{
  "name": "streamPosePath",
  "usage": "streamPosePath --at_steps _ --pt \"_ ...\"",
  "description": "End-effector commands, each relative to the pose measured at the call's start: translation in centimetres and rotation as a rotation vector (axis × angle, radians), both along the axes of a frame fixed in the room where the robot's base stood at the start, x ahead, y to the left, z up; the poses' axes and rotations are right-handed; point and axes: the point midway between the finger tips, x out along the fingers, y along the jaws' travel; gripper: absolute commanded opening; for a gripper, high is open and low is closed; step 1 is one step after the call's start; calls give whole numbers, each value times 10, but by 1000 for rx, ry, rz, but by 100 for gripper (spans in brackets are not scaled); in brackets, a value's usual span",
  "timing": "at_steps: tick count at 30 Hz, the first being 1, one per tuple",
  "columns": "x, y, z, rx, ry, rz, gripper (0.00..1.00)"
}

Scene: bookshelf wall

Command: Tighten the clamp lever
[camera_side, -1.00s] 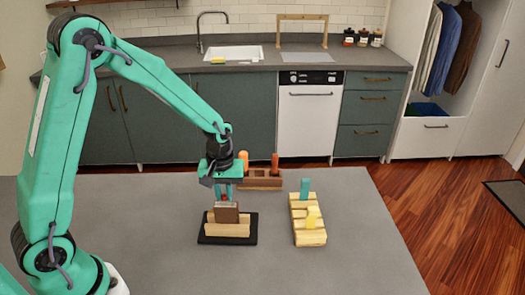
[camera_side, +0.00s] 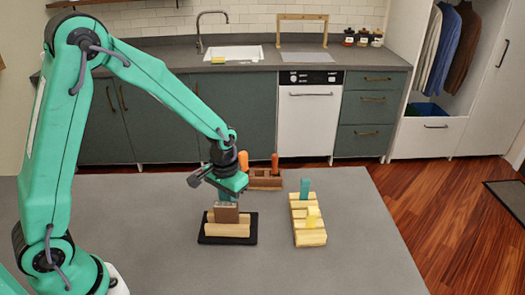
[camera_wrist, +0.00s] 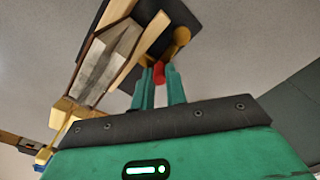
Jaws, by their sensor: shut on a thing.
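The clamp stands on a black base plate (camera_side: 228,241) on the grey table, with pale wooden jaws (camera_side: 228,230) around a brown-grey block (camera_side: 227,213). In the wrist view the block (camera_wrist: 105,58) sits between the wooden jaws (camera_wrist: 126,62), left of my fingers. My gripper (camera_wrist: 159,76) is shut on the red lever (camera_wrist: 159,70), whose red end shows between the green fingertips. A round wooden piece (camera_wrist: 181,37) shows just beyond it. In the side view my gripper (camera_side: 224,194) is low at the back of the clamp, and the lever is hidden there.
A brown wooden holder (camera_side: 265,180) with orange handles (camera_side: 275,163) is behind the clamp. The table's front and right are clear.

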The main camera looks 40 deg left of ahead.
Motion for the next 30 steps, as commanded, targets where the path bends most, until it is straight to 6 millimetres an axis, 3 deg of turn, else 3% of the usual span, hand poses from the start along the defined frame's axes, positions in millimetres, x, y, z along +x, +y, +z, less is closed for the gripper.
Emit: streamPosePath --at_steps 10,11,14,24,30 --pt "0 -1 1 0 0 -6 0" --pt "0 -1 1 0 0 -6 18" --pt "0 -1 0 0 0 -5 36" --pt "0 0 1 0 0 -4 36" --pt "1 0 12 0 -3 -4 36"
